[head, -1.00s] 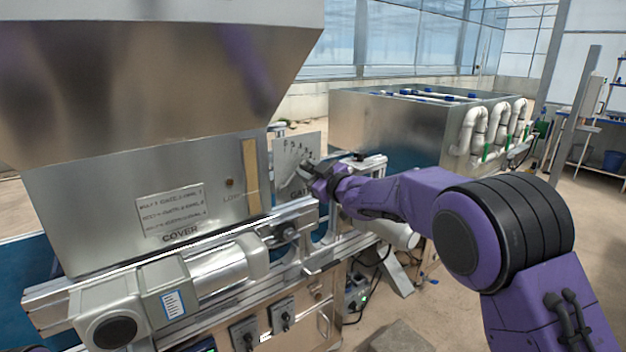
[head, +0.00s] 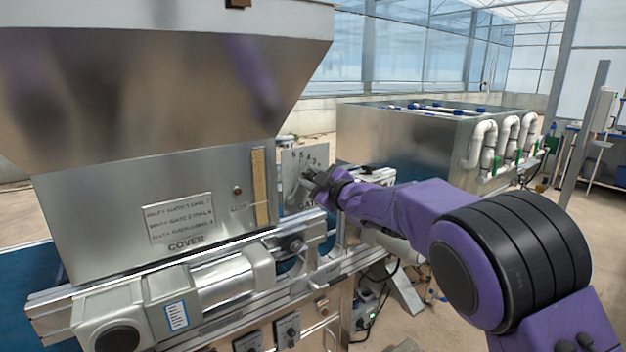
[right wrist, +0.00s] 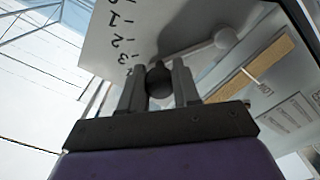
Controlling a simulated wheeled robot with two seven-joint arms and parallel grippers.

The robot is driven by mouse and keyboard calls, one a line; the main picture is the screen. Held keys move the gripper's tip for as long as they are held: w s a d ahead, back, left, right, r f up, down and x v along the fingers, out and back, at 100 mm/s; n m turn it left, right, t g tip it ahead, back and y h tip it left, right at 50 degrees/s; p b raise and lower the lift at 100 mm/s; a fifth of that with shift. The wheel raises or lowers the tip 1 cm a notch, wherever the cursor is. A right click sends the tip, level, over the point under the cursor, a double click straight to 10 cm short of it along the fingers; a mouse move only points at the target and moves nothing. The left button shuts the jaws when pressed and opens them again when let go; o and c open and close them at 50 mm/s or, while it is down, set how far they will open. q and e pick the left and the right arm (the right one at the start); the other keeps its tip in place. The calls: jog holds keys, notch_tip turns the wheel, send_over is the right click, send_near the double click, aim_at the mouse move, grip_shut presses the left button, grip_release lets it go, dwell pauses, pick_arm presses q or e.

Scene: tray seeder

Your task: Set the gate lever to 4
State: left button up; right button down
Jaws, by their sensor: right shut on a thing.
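The upright metal scale plate (head: 291,165) stands right of the hopper, with a row of digits along its upper part. My right gripper (head: 311,181) is at its face, covering the lever's end. In the right wrist view, my right gripper (right wrist: 158,88) is shut on the dark round knob of the gate lever (right wrist: 158,79). The lever's pale arm runs up and right to a light round hub (right wrist: 225,38). The digits 1, 2 and 3 show on the plate (right wrist: 165,25), the 3 closest to the knob. The exact setting cannot be told. My left gripper is out of view.
The steel hopper (head: 150,90) and its front panel with a yellowish strip (head: 259,188) stand left of the lever. A motor housing (head: 222,283) and rail lie below. A metal tank with white pipes (head: 400,140) stands behind, beyond my right arm.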

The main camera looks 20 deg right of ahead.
jog(key=c, duration=0.8)
grip_release()
jog(key=shift+s+d+f, duration=0.1)
jog(key=shift+s+d, duration=0.05)
jog(key=shift+s, duration=0.2)
jog(key=b+v, duration=0.3)
jog(key=v, duration=0.6)
jog(key=shift+s+d, duration=0.15)
jog(key=shift+s, duration=0.2)
